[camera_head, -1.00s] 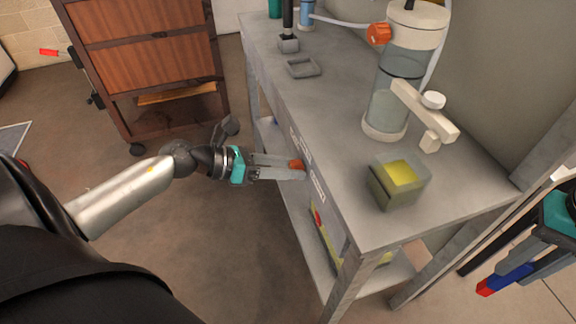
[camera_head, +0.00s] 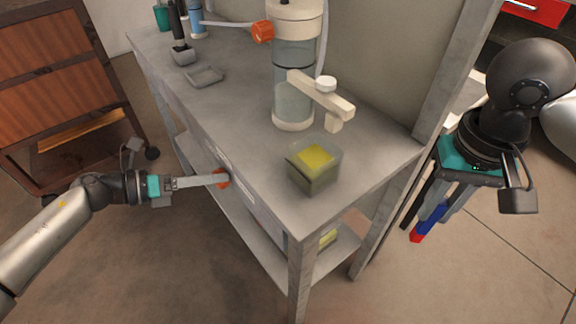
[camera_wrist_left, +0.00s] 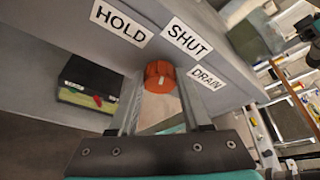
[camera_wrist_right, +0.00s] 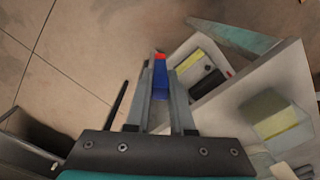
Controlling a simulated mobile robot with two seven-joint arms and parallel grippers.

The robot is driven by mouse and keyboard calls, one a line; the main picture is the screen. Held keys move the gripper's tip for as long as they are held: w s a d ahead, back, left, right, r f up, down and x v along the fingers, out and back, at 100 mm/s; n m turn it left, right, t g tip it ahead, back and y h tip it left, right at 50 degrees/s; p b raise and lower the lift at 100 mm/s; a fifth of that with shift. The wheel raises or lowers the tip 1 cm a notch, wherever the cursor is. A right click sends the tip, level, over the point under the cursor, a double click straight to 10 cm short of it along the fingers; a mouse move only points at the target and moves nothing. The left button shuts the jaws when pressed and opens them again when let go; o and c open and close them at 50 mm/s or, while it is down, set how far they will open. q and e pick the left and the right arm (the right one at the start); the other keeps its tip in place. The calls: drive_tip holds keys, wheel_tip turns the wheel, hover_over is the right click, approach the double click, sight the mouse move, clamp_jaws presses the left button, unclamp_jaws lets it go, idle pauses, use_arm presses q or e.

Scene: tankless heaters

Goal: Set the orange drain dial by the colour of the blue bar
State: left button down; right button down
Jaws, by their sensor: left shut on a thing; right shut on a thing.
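The orange drain dial (camera_head: 222,178) sits on the front face of the grey bench. My left gripper (camera_head: 212,180) is shut on it; the left wrist view shows the dial (camera_wrist_left: 160,76) between the fingers, with a small pale mark on its face. Labels HOLD (camera_wrist_left: 121,22), SHUT (camera_wrist_left: 187,39) and DRAIN (camera_wrist_left: 207,78) are around it; I cannot tell which one the mark points to. My right gripper (camera_head: 432,205) is shut on the blue bar (camera_head: 437,211), right of the bench. The bar has a red end, also seen in the right wrist view (camera_wrist_right: 160,57).
A brown cabinet (camera_head: 65,75) stands at left. The floor before the bench is clear.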

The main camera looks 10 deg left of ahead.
drive_tip(key=shift+f, duration=0.25)
use_arm(q)
drive_tip(key=shift+w+a+f+n+g+h+b, duration=0.1)
drive_tip(key=shift+n+h+b, duration=0.1)
drive_tip(key=shift+n+h, duration=0.45)
drive_tip(key=shift+s+a+f+n+g+h+b, duration=0.15)
drive_tip(key=shift+n+h, duration=0.15)
drive_tip(key=shift+n, duration=0.65)
drive_tip(key=shift+w+d+f+n+g+h+b, duration=0.1)
drive_tip(key=shift+w+n+h+b, duration=0.1)
drive_tip(key=shift+n+h, duration=0.45)
use_arm(e)
drive_tip(key=shift+f, duration=0.3)
use_arm(q)
drive_tip(key=shift+n, duration=0.35)
drive_tip(key=shift+c, duration=1.8)
unclamp_jaws()
drive_tip(key=shift+r, duration=0.1)
drive_tip(key=p+v, duration=0.1)
drive_tip(key=v, duration=1.1)
drive_tip(key=shift+r, duration=0.15)
use_arm(e)
drive_tip(key=shift+r, duration=0.75)
use_arm(q)
drive_tip(key=shift+p, duration=0.3)
